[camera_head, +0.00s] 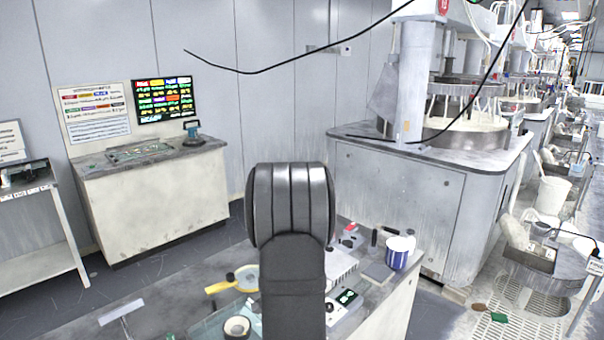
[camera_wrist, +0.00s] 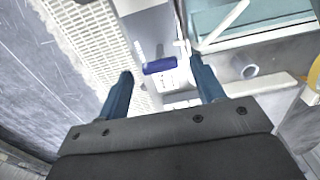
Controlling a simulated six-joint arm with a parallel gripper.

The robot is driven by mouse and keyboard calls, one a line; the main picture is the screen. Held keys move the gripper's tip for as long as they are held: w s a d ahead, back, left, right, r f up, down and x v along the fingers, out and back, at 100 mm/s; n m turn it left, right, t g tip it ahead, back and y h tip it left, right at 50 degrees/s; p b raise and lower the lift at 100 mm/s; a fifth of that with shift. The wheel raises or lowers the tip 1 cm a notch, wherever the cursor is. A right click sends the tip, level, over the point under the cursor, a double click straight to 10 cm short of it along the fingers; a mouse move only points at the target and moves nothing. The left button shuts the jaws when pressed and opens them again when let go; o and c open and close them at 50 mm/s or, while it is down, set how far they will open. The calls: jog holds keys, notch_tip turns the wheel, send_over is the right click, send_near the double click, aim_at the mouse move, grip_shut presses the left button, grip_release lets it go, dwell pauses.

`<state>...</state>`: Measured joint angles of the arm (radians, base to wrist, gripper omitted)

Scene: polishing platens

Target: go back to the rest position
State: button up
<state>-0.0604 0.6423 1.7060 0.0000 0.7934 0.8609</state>
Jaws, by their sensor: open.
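My gripper (camera_wrist: 160,66) is open in the wrist view, with its two blue fingers spread wide apart. No object is clasped between them. A small dark blue item (camera_wrist: 158,67) shows in the gap between the fingertips, seemingly below on the surface; I cannot tell the distance. In the head view my own dark arm stands upright in the middle and hides the gripper and part of the bench behind it.
The bench (camera_head: 180,304) holds a yellow-handled round tool (camera_head: 238,280), a blue-and-white cup (camera_head: 398,253) and a tape-like ring (camera_head: 237,327). A large polishing machine (camera_head: 400,200) stands behind right. A side counter (camera_head: 155,200) stands left. A black cable (camera_head: 300,62) hangs overhead.

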jog(key=shift+f, duration=0.55)
jog(key=n, duration=0.4)
jog(key=shift+r, duration=0.1)
jog(key=n, duration=0.4)
jog(key=shift+n, duration=0.4)
jog(key=n, duration=0.4)
jog(key=shift+n, duration=2.2)
jog(key=shift+m, duration=0.3)
